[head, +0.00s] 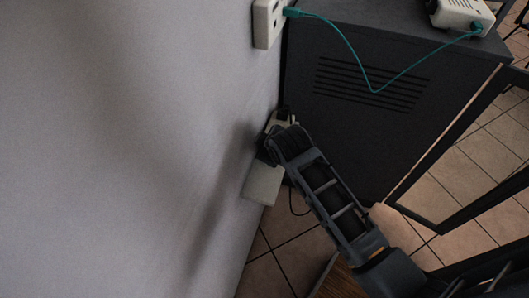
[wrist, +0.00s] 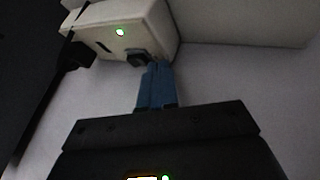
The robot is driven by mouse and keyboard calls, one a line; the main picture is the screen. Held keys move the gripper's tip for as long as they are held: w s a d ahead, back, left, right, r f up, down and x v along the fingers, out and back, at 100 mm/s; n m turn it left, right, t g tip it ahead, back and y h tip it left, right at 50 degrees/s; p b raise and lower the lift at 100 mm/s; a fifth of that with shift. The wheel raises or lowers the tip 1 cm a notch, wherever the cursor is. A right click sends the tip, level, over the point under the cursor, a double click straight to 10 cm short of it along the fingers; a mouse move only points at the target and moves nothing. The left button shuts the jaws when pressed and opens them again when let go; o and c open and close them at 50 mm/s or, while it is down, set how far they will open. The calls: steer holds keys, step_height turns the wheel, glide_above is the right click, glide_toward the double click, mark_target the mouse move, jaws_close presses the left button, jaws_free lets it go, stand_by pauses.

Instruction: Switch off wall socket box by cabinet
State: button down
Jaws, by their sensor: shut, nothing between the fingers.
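A white wall socket box (wrist: 140,30) with a lit green lamp (wrist: 120,32) fills the upper left of the wrist view. A black plug (wrist: 72,57) sits at its left end, and a dark switch-like part (wrist: 137,56) is on its near face. My gripper (wrist: 156,66) is shut and empty, its blue fingertips at or very near that dark part; contact cannot be told. In the head view the socket box (head: 281,120) is low on the wall beside the dark cabinet (head: 350,105), partly hidden by my arm. My fingertips are hidden there.
A pale box (head: 262,184) is on the wall below my wrist; a pale block also shows in the wrist view (wrist: 240,18). A higher socket (head: 267,22) has a teal cable (head: 372,91) running to a white device (head: 462,14) on the cabinet. A dark frame (head: 450,155) stands right.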

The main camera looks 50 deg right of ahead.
steer(key=shift+w+d, duration=0.1)
steer(key=shift+d, duration=0.25)
steer(key=shift+r, duration=0.15)
steer(key=d+r+y+p, duration=0.1)
steer(key=p, duration=0.2)
steer(key=shift+w, duration=0.2)
steer(key=y+p, duration=0.1)
steer(key=p, duration=0.2)
steer(key=shift+w+d+m+g, duration=0.1)
steer(key=shift+d+m+g, duration=0.2)
steer(key=shift+g, duration=0.1)
steer(key=shift+f, duration=0.2)
steer(key=shift+r, duration=0.15)
stand_by(0.4)
